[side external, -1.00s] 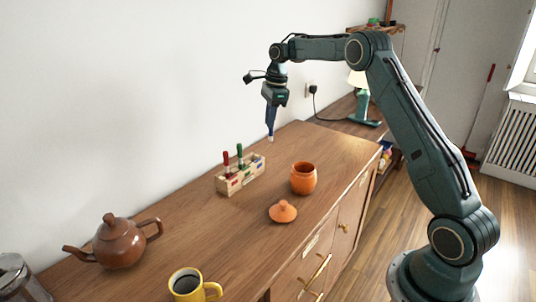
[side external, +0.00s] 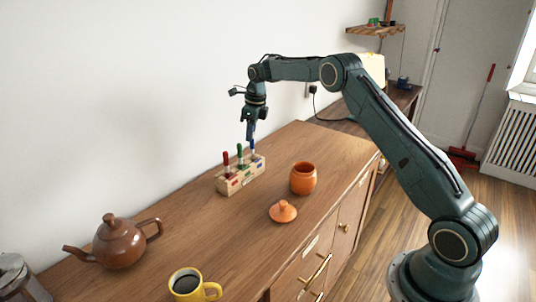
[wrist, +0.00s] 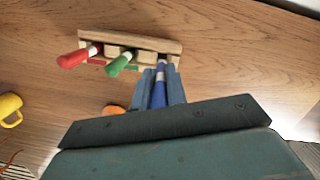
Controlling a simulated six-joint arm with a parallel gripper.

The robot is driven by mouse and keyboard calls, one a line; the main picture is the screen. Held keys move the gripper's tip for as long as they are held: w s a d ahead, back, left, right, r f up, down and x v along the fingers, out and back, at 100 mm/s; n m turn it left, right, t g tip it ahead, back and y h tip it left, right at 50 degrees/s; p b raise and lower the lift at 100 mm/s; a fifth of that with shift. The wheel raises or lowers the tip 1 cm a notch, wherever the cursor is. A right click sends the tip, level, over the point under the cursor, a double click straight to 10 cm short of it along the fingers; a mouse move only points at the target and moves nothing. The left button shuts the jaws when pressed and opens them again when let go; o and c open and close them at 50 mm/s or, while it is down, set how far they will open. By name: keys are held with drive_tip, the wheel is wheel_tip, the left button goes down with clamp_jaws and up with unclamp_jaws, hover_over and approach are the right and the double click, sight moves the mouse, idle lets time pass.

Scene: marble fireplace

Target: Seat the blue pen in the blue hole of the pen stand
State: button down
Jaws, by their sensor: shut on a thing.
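The wooden pen stand (side external: 240,181) is on the sideboard near the wall; it also shows in the wrist view (wrist: 112,38). A red pen (side external: 226,161) and a green pen (side external: 240,153) stand upright in it. My gripper (side external: 251,137) is above the stand's right end, shut on the blue pen (side external: 252,148). In the wrist view the blue pen (wrist: 158,94) is between the fingers, its far end at the stand's end beside the green pen. The blue hole is hidden, so I cannot tell how deep the pen is in it.
An orange pot (side external: 303,179) and its lid (side external: 283,211) are on the sideboard to the right of and in front of the stand. A brown teapot (side external: 118,243) and a yellow mug (side external: 188,285) are at the near left. The wood between teapot and stand is clear.

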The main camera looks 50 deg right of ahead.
sight(252, 153)
drive_tip(key=shift+f, duration=3.35)
drive_tip(key=shift+f, duration=0.1)
drive_tip(key=c, duration=1.4)
unclamp_jaws()
wheel_tip(252, 153, up, 12)
drive_tip(key=s, duration=0.1)
drive_tip(key=shift+s+d, duration=0.35)
